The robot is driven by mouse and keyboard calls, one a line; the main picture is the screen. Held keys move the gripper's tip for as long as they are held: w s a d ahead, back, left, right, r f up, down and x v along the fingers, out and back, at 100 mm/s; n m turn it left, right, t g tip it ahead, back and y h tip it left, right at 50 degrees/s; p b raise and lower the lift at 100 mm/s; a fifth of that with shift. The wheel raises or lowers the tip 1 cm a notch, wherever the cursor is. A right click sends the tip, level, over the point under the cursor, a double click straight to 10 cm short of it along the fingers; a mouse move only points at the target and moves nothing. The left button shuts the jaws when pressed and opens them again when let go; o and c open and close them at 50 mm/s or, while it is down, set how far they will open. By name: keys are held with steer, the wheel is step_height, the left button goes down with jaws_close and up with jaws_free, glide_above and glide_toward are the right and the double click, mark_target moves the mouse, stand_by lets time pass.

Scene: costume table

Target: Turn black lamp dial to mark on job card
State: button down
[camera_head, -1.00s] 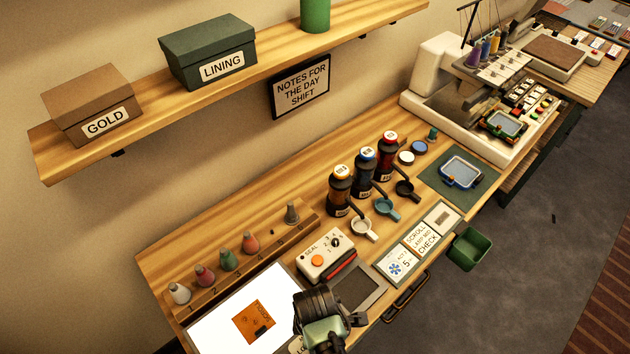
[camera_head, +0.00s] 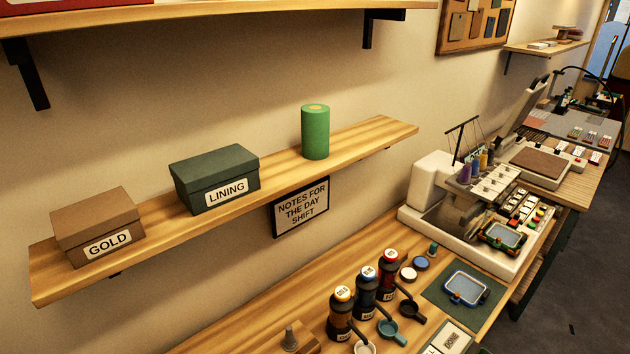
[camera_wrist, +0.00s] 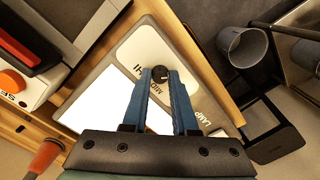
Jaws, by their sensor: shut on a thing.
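The black lamp dial (camera_wrist: 160,73) shows at the top middle of the wrist view, on a pale panel (camera_wrist: 142,45) with the printed words LAMP, MID and HI partly covered by my fingers. The two blue fingers of my gripper (camera_wrist: 160,80) are shut on the dial, one on each side. A small light mark shows on the dial, but its exact heading is hard to tell. A card (camera_head: 452,338) is cut off at the bottom of the head view, and its text is not legible there. My gripper and the dial are outside the head view.
A bright white light panel (camera_wrist: 105,105) lies beside the dial. A white box with an orange button (camera_wrist: 12,82) is at the left of the wrist view. A grey cup-like container (camera_wrist: 243,48) is at the right. Several bottles (camera_head: 366,290) stand on the table.

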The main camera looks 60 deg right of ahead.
steer(key=m+p, duration=0.2)
steer(key=m, duration=0.3)
steer(key=shift+r+m+p, duration=0.1)
steer(key=shift+m+p, duration=0.2)
steer(key=m+p, duration=0.2)
steer(key=m, duration=0.4)
steer(key=m+p, duration=0.1)
steer(key=m, duration=0.5)
steer(key=shift+m+p, duration=0.3)
steer(key=shift+m, duration=0.1)
steer(key=m+p, duration=0.1)
steer(key=m, duration=0.4)
steer(key=shift+m, duration=0.3)
steer(key=c, duration=0.7)
jaws_free()
